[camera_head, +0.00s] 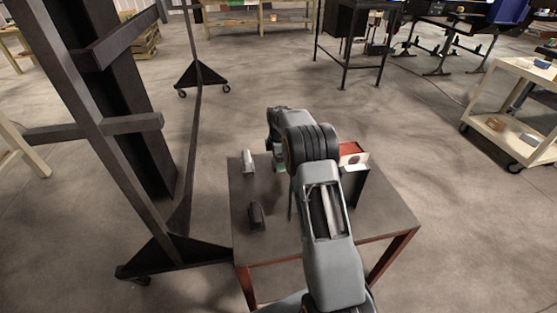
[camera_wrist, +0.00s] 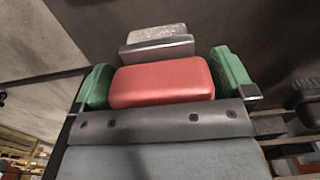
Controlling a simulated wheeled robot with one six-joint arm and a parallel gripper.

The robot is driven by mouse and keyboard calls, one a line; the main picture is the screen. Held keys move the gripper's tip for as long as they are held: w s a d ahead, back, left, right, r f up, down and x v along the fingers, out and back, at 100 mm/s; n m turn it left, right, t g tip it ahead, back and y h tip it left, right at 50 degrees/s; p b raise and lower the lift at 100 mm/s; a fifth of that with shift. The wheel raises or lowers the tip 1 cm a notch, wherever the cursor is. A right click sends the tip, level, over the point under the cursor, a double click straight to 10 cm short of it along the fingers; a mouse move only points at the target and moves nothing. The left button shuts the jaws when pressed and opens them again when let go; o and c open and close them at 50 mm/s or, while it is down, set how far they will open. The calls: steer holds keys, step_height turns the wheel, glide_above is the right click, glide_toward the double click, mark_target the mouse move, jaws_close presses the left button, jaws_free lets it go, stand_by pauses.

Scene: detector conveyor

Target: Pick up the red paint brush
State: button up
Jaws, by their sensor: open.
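In the wrist view a red block-like piece (camera_wrist: 162,84) lies between my gripper's green finger pads. A metallic grey band with a pale, speckled end (camera_wrist: 158,42) stands just beyond it. Together they look like the red paint brush, seen close up. My gripper (camera_wrist: 168,78) is open, with one pad at each side of the red piece; I cannot tell whether the pads touch it. In the head view my gripper (camera_head: 280,166) is low over the small table, mostly behind my arm. The brush cannot be made out there.
The small table (camera_head: 285,240) holds a silvery cylinder (camera_head: 248,162), a dark upright object (camera_head: 256,216) and a red-and-white box (camera_head: 353,154) beside a dark panel. A dark wheeled frame (camera_head: 180,250) stands close on the left. A cream cart (camera_head: 515,120) is at the right.

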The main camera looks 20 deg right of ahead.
steer(key=c, duration=0.7)
steer(key=shift+r, duration=0.15)
steer(key=shift+r, duration=0.25)
steer(key=r, duration=0.3)
steer(key=shift+s+a+r, duration=0.15)
steer(key=shift+a, duration=0.15)
steer(key=s+a+r+b, duration=0.1)
steer(key=s+a+r, duration=0.3)
steer(key=s, duration=0.1)
steer(key=s+a+r+b, duration=0.1)
steer(key=s+a+r, duration=0.3)
steer(key=a+r, duration=0.1)
steer(key=shift+s+a, duration=0.1)
steer(key=shift+s, duration=0.25)
